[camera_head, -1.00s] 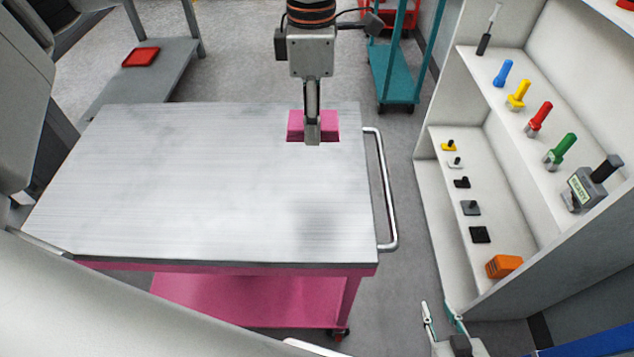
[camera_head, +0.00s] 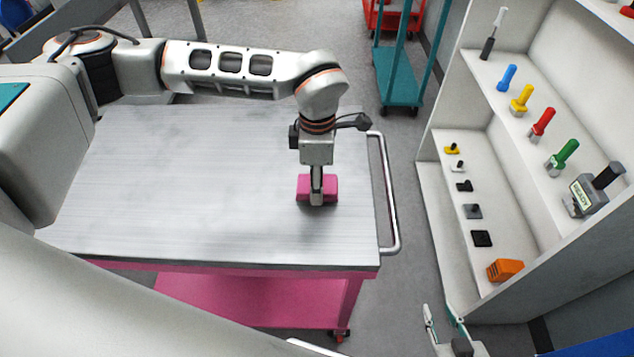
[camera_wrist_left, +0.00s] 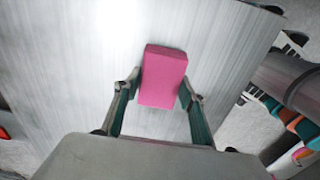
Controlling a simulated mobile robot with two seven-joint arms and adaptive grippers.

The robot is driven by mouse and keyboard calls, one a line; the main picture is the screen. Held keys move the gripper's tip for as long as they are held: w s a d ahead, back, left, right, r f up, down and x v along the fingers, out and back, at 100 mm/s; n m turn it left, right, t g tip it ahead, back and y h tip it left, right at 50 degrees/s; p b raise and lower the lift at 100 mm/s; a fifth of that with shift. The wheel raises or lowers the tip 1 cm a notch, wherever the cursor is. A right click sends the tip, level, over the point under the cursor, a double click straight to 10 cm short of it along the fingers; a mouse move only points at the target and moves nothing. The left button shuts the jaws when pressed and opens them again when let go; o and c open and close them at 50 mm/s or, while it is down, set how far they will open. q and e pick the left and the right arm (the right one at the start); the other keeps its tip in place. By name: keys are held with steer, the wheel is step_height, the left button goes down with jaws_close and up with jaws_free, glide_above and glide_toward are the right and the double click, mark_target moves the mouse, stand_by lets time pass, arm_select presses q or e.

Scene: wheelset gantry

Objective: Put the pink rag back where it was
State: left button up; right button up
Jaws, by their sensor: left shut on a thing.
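The pink rag (camera_head: 304,188) is a flat pink block at the right part of the grey metal top of the pink cart (camera_head: 180,190). My left gripper (camera_head: 317,203) points down and is shut on it. In the left wrist view the rag (camera_wrist_left: 163,78) sits between the two fingers (camera_wrist_left: 158,92). The rag is low over the cart top; I cannot tell whether it touches. My right gripper (camera_head: 438,308) is at the bottom edge of the head view, its two fingers apart with nothing between them.
A metal handle (camera_head: 388,190) runs along the cart's right side. A white shelf unit (camera_head: 437,215) at the right holds coloured-handled tools and an orange block (camera_head: 505,270). A teal cart (camera_head: 397,80) stands behind. Most of the cart top is bare.

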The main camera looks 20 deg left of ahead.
arm_select(q)
steer(key=shift+f, duration=0.55)
steer(key=shift+f, duration=0.1)
steer(key=o, duration=1.1)
steer(key=shift+r, duration=0.3)
step_height(320, 180, up, 12)
steer(key=shift+f+b, duration=0.15)
steer(key=shift+b, duration=0.5)
